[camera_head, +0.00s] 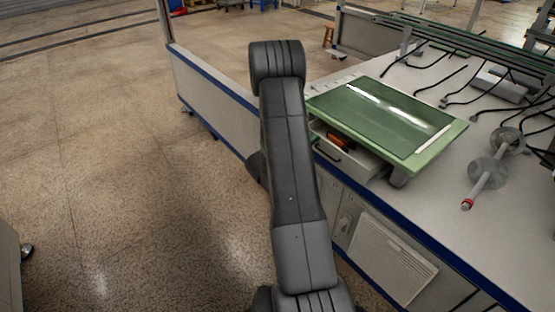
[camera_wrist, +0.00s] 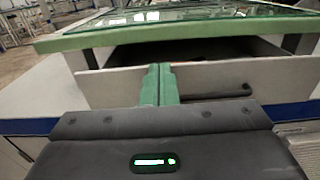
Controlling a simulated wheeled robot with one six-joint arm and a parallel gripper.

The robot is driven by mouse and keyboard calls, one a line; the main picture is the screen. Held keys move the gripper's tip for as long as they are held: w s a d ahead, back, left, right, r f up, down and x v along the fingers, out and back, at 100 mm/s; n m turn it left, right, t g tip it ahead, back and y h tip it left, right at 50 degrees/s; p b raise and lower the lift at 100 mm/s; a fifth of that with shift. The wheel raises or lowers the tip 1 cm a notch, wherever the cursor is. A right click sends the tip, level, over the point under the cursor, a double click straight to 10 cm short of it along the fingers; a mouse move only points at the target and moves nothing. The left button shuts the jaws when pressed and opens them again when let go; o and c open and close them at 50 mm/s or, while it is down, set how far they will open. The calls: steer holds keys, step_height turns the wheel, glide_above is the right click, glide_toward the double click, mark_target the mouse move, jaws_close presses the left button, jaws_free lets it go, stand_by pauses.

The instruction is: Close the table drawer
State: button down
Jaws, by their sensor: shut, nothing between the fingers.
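The table drawer (camera_head: 352,163) is pulled out under the green-framed glass-topped table (camera_head: 440,146). Its pale front carries a dark bar handle (camera_head: 327,152), and something orange and dark lies inside. In the wrist view the drawer front (camera_wrist: 110,88) spans most of the picture, with the dark open inside above its top edge. My gripper (camera_wrist: 160,72) is shut and empty, its green fingers in front of the drawer front, left of the handle. I cannot tell whether the fingertips touch the panel. In the head view my arm hides the gripper.
The white workbench (camera_head: 425,200) with a blue edge runs below and right of the drawer. A grey rod with round discs (camera_head: 485,172) and several black cables lie on it. A low white panel (camera_head: 213,92) stands left of my arm. The floor at left is clear.

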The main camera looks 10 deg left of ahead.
steer(key=shift+x, duration=1.65)
steer(key=shift+a, duration=0.1)
